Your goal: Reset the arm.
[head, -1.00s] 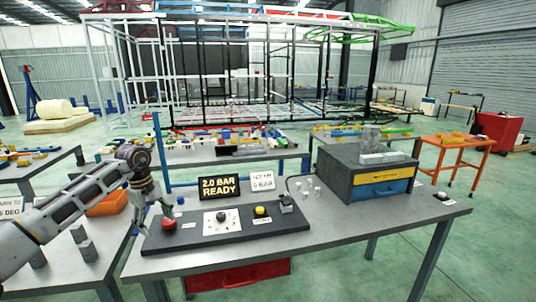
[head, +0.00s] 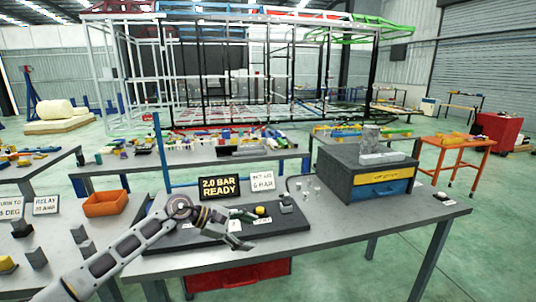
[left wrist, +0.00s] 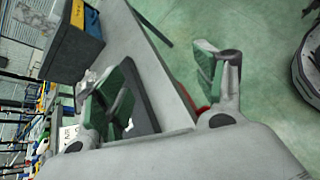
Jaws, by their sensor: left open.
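My left gripper (head: 244,229) is open and empty in the head view. It is over the front middle of the dark panel (head: 290,240) on the workbench, fingers pointing right. In the left wrist view the two green-padded fingers (left wrist: 160,85) stand wide apart with nothing between them. My left arm (head: 120,250) comes in from the lower left and hides the panel's left part and its red knob. A yellow button (head: 260,211) shows on the panel just beyond the gripper. My right gripper is not in view.
A "2.0 BAR READY" sign (head: 219,187) and a white sign (head: 262,181) stand behind the panel. A drawer cabinet (head: 336,181) stands at the bench's right. An orange bin (head: 105,203) and grey blocks (head: 36,257) are on the left table.

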